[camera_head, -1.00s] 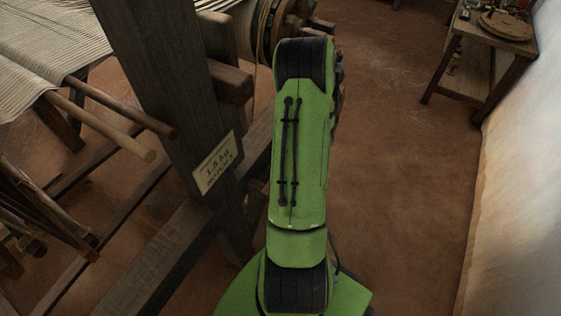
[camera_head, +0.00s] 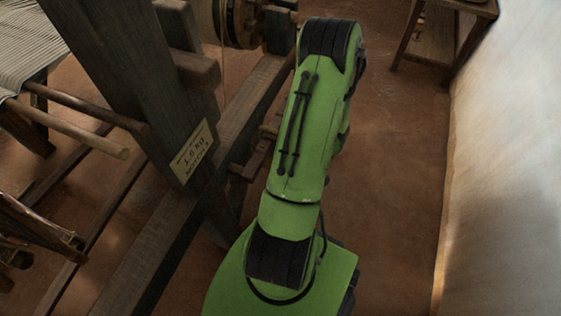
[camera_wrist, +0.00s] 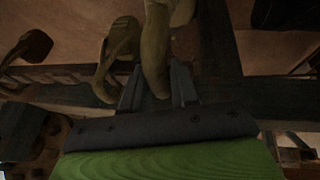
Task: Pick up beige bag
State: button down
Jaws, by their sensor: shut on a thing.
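In the wrist view my gripper (camera_wrist: 157,84) has its two dark fingers around a tan, elongated piece that looks like part of the beige bag (camera_wrist: 156,45). The piece runs up from between the fingers to the top edge, where it is cut off, so its full shape cannot be told. In the head view my green arm covers the gripper, and the bag does not show there.
A dark loom post (camera_head: 110,75) with a paper label (camera_head: 192,153) and a long beam stand left of my arm. A tan hooked shape (camera_wrist: 115,52) is close left of the held piece. A wooden table (camera_head: 445,35) stands at upper right, by a pale wall (camera_head: 510,150). Brown floor lies between.

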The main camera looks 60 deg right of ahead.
jog(key=shift+s+a+r+p, duration=0.2)
jog(key=shift+s+p, duration=0.25)
jog(key=shift+p, duration=0.8)
jog(key=shift+s+a+r+p, duration=0.1)
jog(key=shift+s+a+p, duration=0.3)
jog(key=shift+p, duration=0.8)
jog(key=shift+s+a+f, duration=0.1)
jog(key=shift+s+a, duration=0.1)
jog(key=shift+s, duration=0.55)
jog(key=shift+s+a+f, duration=0.1)
jog(key=shift+s+a, duration=0.1)
jog(key=shift+s, duration=0.5)
